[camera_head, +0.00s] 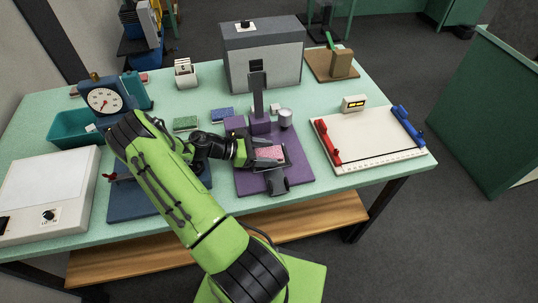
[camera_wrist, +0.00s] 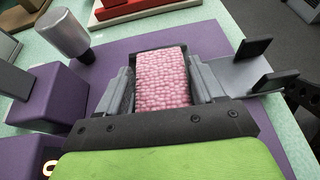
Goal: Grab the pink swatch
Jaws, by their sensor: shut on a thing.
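The pink swatch (camera_head: 270,153) is a small textured pad over the purple base (camera_head: 300,172) near the middle of the table. In the wrist view the pink swatch (camera_wrist: 162,80) stands between my two fingers, with a finger against each side. My gripper (camera_wrist: 162,88) is shut on it. In the head view my gripper (camera_head: 262,157) reaches in from the left, low over the purple base. A dark edge shows at the swatch's far end. Whether the swatch's underside touches anything is hidden.
A dark upright post (camera_head: 257,97) and a metal cylinder (camera_head: 286,118) stand behind the swatch. A grey bracket (camera_head: 279,184) sits in front. A white board (camera_head: 365,138) with red and blue bars lies right.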

